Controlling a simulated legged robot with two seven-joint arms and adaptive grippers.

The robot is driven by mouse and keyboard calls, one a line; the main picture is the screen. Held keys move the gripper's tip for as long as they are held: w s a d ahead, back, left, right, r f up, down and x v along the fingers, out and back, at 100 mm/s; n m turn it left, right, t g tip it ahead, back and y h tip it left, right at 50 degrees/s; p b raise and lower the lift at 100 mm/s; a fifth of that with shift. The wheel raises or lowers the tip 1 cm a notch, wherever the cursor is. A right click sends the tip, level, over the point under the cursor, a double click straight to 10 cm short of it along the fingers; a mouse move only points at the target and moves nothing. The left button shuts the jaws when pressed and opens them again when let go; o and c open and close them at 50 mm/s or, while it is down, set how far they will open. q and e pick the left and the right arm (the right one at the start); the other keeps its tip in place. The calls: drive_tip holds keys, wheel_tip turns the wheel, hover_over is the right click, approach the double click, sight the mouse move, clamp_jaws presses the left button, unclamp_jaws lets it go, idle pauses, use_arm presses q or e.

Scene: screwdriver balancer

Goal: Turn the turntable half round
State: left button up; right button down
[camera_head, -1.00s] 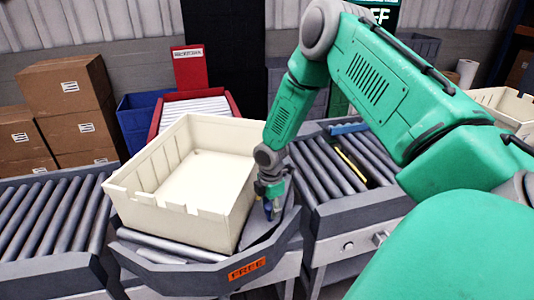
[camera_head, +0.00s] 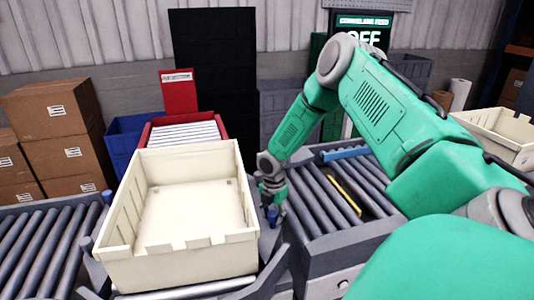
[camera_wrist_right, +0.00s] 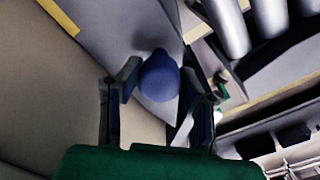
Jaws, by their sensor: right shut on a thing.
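The grey turntable (camera_head: 268,280) carries a large open cream crate (camera_head: 178,272), which hides most of it. My right gripper (camera_head: 273,204) is at the crate's right side, shut on a blue knob (camera_head: 272,215) of the turntable. In the right wrist view the blue knob (camera_wrist_right: 160,77) stands between the two fingers of the right gripper (camera_wrist_right: 165,92). A second blue knob (camera_head: 107,197) shows at the crate's left side. My left gripper is not in view.
Roller conveyors stand left (camera_head: 30,245) and right (camera_head: 315,205) of the turntable. A red-framed roller chute (camera_head: 185,133) lies behind the crate. Cardboard boxes (camera_head: 55,110) and a blue bin (camera_head: 127,137) are at the back left. Another cream crate (camera_head: 495,130) is far right.

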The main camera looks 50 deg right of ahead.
drive_tip(key=shift+w+d+n, duration=0.4)
drive_tip(key=shift+w+d, duration=0.1)
drive_tip(key=shift+d, duration=0.3)
drive_tip(key=c, duration=1.1)
unclamp_jaws()
drive_tip(key=shift+w+f, duration=0.1)
drive_tip(key=shift+r, duration=0.5)
wheel_tip(320, 180, up, 11)
drive_tip(key=shift+d+f, duration=0.1)
